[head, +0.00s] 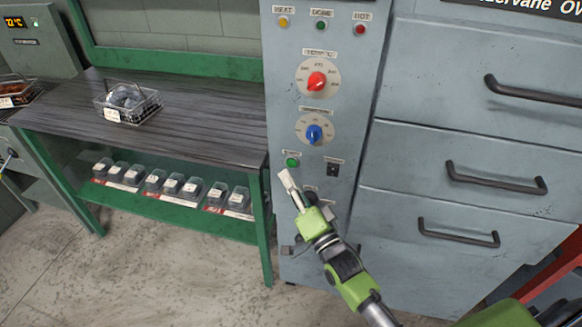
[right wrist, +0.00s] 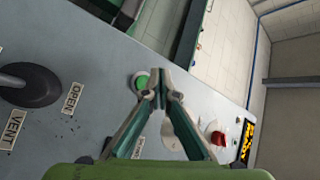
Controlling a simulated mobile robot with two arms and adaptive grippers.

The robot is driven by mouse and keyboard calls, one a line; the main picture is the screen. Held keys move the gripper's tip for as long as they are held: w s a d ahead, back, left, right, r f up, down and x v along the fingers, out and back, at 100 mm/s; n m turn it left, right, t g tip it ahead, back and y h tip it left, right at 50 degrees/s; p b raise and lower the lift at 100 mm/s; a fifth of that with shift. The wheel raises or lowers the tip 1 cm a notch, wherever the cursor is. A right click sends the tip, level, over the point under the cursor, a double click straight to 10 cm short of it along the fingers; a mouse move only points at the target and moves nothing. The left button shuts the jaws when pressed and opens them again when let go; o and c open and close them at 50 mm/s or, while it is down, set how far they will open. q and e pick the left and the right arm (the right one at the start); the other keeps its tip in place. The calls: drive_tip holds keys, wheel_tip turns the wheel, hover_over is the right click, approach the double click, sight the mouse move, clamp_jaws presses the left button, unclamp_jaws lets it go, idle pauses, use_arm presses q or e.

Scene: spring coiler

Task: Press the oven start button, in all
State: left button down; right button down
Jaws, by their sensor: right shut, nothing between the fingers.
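The green start button (head: 291,162) sits on the grey oven control panel, under the blue dial and left of a black rocker switch. It also shows in the right wrist view (right wrist: 141,82), just left of my fingertips. My right gripper (head: 284,173) is shut and empty, its tips just below the button in the head view. The tips also show in the right wrist view (right wrist: 163,75), close to the panel. I cannot tell whether they touch it. My left gripper is not in view.
A red temperature dial (head: 316,81) and blue dial (head: 313,132) are above the button. Lamps labelled HEAT, DONE and HOT line the panel top. Drawers with black handles (head: 495,178) are at right. A bench (head: 190,125) with a wire basket (head: 128,102) stands left.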

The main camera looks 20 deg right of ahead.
drive_tip(key=shift+w+d, duration=0.4)
drive_tip(key=shift+w, duration=0.2)
idle(1.1)
drive_tip(key=shift+w+d, duration=0.25)
drive_tip(key=shift+w, duration=0.1)
drive_tip(key=shift+w+d, duration=0.2)
drive_tip(key=shift+w, duration=0.1)
idle(0.8)
drive_tip(key=shift+s+a, duration=0.45)
drive_tip(key=shift+s, duration=0.25)
drive_tip(key=shift+s+a+p, duration=0.65)
drive_tip(key=shift+s+a, duration=0.05)
drive_tip(key=shift+s, duration=0.35)
drive_tip(key=shift+s+a+p, duration=0.6)
drive_tip(key=shift+s+a, duration=0.1)
drive_tip(key=shift+s, duration=0.3)
